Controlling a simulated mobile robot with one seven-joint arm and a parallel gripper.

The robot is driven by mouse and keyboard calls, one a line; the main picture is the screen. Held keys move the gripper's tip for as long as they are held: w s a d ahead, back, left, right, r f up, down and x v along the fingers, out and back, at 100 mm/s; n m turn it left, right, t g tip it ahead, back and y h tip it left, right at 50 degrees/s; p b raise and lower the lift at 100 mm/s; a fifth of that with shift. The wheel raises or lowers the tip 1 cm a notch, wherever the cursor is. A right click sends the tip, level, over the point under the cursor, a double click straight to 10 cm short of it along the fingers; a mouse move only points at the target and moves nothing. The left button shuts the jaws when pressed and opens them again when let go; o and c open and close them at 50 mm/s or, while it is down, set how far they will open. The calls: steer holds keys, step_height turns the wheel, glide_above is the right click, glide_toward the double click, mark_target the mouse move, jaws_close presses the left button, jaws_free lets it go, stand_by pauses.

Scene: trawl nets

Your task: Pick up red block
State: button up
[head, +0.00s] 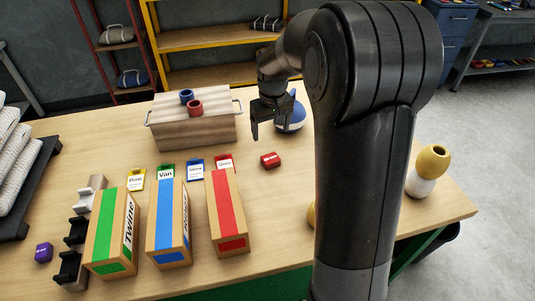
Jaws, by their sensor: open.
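The red block (270,160) is a small red box with a white mark on top. It lies on the wooden table, right of the row of small cards, in the head view. My gripper (269,127) is open and empty. It points down above and behind the block, apart from it, in front of a blue and white rounded object. My arm covers much of the table's right part.
Tall boxes with green (108,232), blue (168,222) and red (227,214) stripes stand in front. A wooden crate (193,130) with blue and red rings stands behind. A yellow and white float (427,172) stands at right. A purple block (44,252) lies at left.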

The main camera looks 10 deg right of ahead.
steer(key=w+f+g, duration=0.1)
steer(key=w+f, duration=0.4)
steer(key=f, duration=0.2)
glide_above(271, 158)
steer(key=f, duration=0.5)
steer(key=shift+s+a, duration=0.1)
steer(key=shift+a, duration=0.2)
steer(key=shift+d+f, duration=0.15)
steer(key=shift+f, duration=1.3)
steer(key=shift+d+f, duration=0.1)
steer(key=shift+f, duration=1.35)
steer(key=shift+c, duration=0.4)
steer(key=c, duration=1)
steer(key=shift+r, duration=0.1)
